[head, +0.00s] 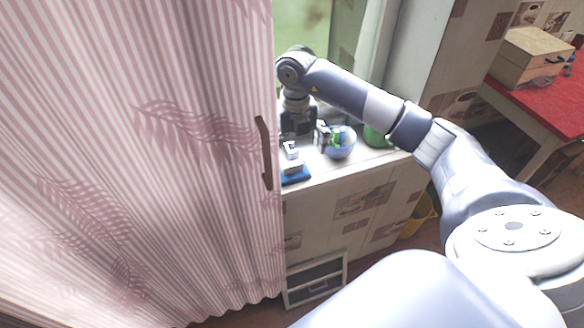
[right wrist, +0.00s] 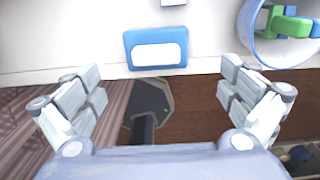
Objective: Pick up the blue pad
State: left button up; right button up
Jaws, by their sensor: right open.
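The blue pad (head: 296,178) lies at the front edge of the white counter, close to the pink striped door, partly covered by my gripper in the head view. In the right wrist view the blue pad (right wrist: 157,34) is a flat blue rectangle with a white middle panel. My right gripper (head: 307,150) points down over the counter. In the wrist view its fingers (right wrist: 162,88) are spread wide and empty, with the pad beyond the tips, between them sideways. They are apart from the pad. My left gripper is out of view.
A bluish bowl (head: 341,148) with green and blue pieces stands right of the pad. A green object (head: 376,138) is behind my right arm. The pink striped door (head: 150,150) with a brown handle (head: 264,152) closes off the left. A red table (head: 562,105) holds a wooden box (head: 528,60).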

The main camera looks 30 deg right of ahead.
aim_at(293, 164)
jog(key=shift+f, duration=0.4)
jog(key=shift+w+f, duration=0.2)
jog(key=shift+f, duration=0.15)
jog(key=f+p, duration=0.1)
jog(key=f, duration=0.1)
jog(key=f+p, duration=0.1)
jog(key=f, duration=0.1)
jog(key=shift+w+a+f, duration=0.1)
jog(key=shift+w+f, duration=0.1)
jog(key=shift+f, duration=0.2)
jog(key=shift+w+f, duration=0.1)
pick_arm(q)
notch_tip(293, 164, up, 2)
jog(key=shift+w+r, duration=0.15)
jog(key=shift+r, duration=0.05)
pick_arm(e)
jog(key=c, duration=1)
